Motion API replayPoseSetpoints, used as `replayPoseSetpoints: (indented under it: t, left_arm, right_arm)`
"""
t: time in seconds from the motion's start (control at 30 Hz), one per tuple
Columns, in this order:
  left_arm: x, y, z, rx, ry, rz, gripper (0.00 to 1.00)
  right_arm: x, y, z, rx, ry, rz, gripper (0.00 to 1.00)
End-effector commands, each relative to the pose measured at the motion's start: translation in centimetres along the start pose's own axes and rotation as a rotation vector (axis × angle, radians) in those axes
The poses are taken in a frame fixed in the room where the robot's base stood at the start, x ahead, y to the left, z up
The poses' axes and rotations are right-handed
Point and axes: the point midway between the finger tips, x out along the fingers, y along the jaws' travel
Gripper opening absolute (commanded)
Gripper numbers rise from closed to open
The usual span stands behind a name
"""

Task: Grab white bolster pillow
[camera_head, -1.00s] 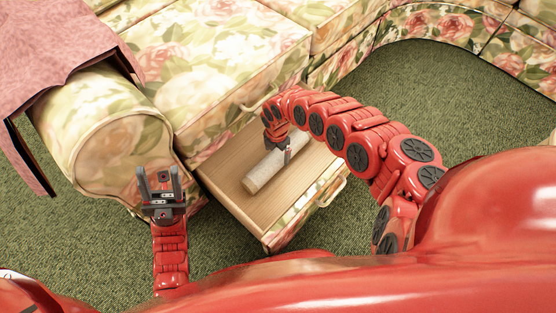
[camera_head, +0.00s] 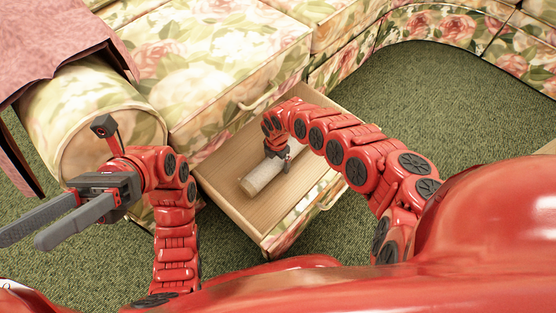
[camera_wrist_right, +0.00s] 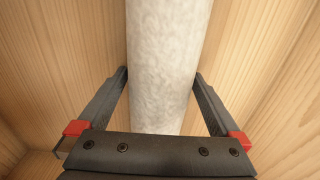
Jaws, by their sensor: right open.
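The white bolster pillow (camera_head: 263,175) is a pale cylinder lying in an open wooden drawer (camera_head: 229,165). My right gripper (camera_head: 286,163) is down in the drawer at the pillow's far part, and the arm hides that end. In the right wrist view, the pillow (camera_wrist_right: 168,60) runs between the two open fingers of my right gripper (camera_wrist_right: 161,74). The fingers are on either side of it and do not visibly squeeze it. My left gripper (camera_head: 22,238) is open and empty, pointing left over the carpet, away from the drawer.
The drawer's floral front (camera_head: 300,222) faces me, with a handle (camera_head: 333,193). A floral sofa (camera_head: 225,50) stands behind, with a rounded arm (camera_head: 75,105) and a pink blanket (camera_head: 50,45) at left. Green carpet (camera_head: 445,105) is clear at right.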

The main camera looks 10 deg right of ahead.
Motion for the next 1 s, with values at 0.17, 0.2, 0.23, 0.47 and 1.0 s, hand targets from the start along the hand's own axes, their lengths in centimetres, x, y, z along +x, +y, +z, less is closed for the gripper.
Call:
replayPoseSetpoints:
  t: [0.17, 0.2, 0.23, 0.47, 1.0]
  left_arm:
    - [-0.02, 0.01, 0.03, 0.000, -0.002, 0.001, 0.50]
    - [-0.03, 0.01, 0.03, 0.000, -0.002, 0.001, 0.50]
    - [-0.03, 0.01, 0.04, 0.000, -0.002, 0.001, 0.50]
    - [-0.03, 0.02, 0.04, 0.000, -0.003, 0.001, 0.50]
    - [-0.58, 0.24, 0.50, 0.006, -0.041, 0.021, 0.50]
  right_arm:
    - [-0.04, 0.00, 0.00, 0.000, 0.000, 0.000, 0.95]
    - [-0.04, 0.00, 0.00, 0.000, 0.000, 0.000, 0.87]
    - [-0.04, 0.00, 0.01, 0.000, 0.000, 0.000, 0.82]
    - [-0.05, 0.01, 0.02, 0.000, 0.000, 0.000, 0.41]
    - [-0.40, 0.01, 0.04, 0.000, -0.001, 0.000, 0.15]
